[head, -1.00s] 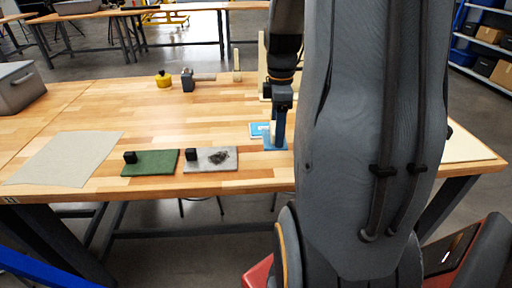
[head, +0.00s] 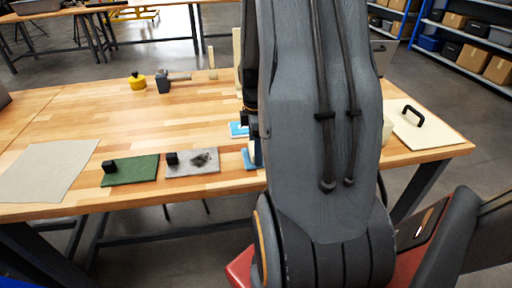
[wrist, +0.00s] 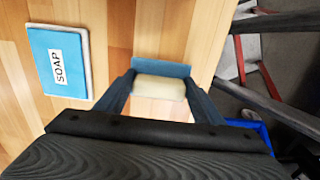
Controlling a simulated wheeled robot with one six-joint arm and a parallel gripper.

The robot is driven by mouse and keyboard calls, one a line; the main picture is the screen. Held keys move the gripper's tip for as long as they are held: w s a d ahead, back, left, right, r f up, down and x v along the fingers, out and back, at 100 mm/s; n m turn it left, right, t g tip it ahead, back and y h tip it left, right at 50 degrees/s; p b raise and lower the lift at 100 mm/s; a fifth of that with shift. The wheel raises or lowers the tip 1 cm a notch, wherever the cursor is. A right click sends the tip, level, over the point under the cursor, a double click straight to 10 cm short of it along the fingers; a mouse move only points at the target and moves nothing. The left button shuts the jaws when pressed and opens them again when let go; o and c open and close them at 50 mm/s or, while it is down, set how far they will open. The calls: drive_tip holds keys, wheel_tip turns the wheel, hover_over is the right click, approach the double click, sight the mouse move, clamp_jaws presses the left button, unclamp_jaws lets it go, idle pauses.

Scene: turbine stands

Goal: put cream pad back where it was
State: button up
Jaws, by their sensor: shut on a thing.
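The cream pad (wrist: 158,88) shows in the wrist view as a pale block between the two blue-grey fingers of my gripper (wrist: 160,78). My gripper is shut on it. A blue strip (wrist: 161,68) runs along its far edge; I cannot tell whether it belongs to the pad. In the head view my gripper (head: 254,154) is low at the front edge of the wooden table (head: 180,115), partly hidden by my arm. The pad's cream part cannot be made out there. I cannot tell whether the pad touches the table.
A blue SOAP packet (wrist: 58,62) lies left of my gripper. A grey pad with a dark smudge (head: 204,160), a green pad (head: 133,171) and a beige sheet (head: 45,170) lie farther left. A cream board with a black handle (head: 440,139) lies at right. The table's middle is clear.

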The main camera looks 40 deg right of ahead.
drive_tip(key=shift+f, duration=0.15)
drive_tip(key=o, duration=1)
drive_tip(key=shift+o, duration=0.2)
wheel_tip(320, 180, up, 12)
drive_tip(key=b, duration=0.3)
drive_tip(key=a+f+m, duration=0.2)
drive_tip(key=a+m, duration=0.2)
drive_tip(key=a, duration=0.4)
drive_tip(key=s+a+f+m+t, duration=0.1)
drive_tip(key=a+m, duration=0.3)
drive_tip(key=a, duration=0.4)
drive_tip(key=s+a+f+m, duration=0.1)
drive_tip(key=a+f+m, duration=0.2)
drive_tip(key=a, duration=0.5)
drive_tip(key=shift+s+a+m+t, duration=0.15)
drive_tip(key=shift+a+m+t, duration=0.15)
drive_tip(key=shift+a+m, duration=0.1)
drive_tip(key=shift+f, duration=0.1)
